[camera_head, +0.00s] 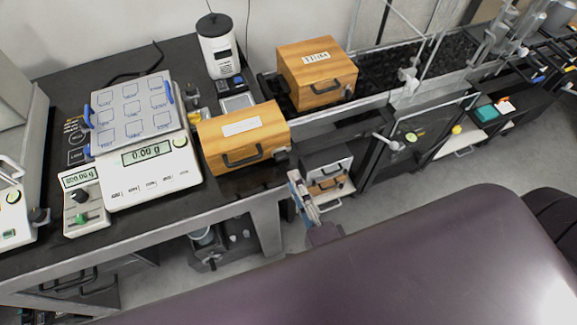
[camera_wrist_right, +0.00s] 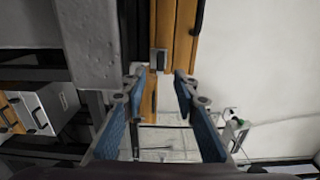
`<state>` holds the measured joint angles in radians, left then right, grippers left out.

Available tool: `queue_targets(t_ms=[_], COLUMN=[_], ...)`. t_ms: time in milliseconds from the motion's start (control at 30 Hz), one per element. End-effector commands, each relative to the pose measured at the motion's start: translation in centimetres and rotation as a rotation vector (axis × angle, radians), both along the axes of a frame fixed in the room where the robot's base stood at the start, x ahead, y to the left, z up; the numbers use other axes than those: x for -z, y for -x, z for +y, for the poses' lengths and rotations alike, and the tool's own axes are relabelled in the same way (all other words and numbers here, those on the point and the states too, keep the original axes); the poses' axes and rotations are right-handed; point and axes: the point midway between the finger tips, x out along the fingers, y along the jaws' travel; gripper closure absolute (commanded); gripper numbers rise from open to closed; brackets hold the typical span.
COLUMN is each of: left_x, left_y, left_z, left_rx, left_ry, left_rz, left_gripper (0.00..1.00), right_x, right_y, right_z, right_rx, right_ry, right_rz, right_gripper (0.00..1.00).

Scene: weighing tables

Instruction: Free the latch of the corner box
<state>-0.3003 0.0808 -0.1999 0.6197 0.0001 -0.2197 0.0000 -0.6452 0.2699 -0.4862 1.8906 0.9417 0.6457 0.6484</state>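The corner box (camera_head: 243,137) is a wooden box with a white label and a black handle. It sits at the right front corner of the dark weighing table. A small dark latch (camera_head: 281,155) shows at its right end. In the right wrist view a wooden box (camera_wrist_right: 174,32) hangs at the top, with a small grey latch-like block (camera_wrist_right: 158,60) at its lower edge. My right gripper (camera_head: 296,178) is below and right of the box, apart from it. In the wrist view its blue-padded fingers (camera_wrist_right: 158,90) are spread, with nothing between them. My left gripper is not in view.
A second wooden box (camera_head: 316,75) stands on the dark bench behind. A scale (camera_head: 150,173) and a white container (camera_head: 217,46) stand on the table. The table's front edge and leg (camera_head: 267,222) are close to my right gripper. A small drawer unit (camera_head: 328,172) is under the bench.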

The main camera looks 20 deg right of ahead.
Motion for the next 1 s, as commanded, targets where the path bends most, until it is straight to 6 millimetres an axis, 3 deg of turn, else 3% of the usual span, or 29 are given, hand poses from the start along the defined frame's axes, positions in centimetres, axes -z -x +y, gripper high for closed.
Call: queue_targets(t_ms=[100, 300, 900, 1000], left_x=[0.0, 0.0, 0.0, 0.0], left_y=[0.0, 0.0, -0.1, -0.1], left_z=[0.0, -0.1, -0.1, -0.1], left_rx=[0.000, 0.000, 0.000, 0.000], left_ry=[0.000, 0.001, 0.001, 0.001], left_rz=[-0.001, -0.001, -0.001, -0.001], left_gripper=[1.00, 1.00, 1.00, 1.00], right_x=[0.1, 0.0, 0.0, 0.8], right_y=[2.3, 4.3, 4.6, 4.5], right_z=[0.0, -0.1, -0.2, 0.0], right_rx=[-0.002, -0.001, 0.000, -0.011], right_ry=[0.000, -0.001, -0.001, 0.026], right_rz=[0.003, 0.000, -0.001, 0.009], right_gripper=[0.72, 0.72, 0.72, 0.72])
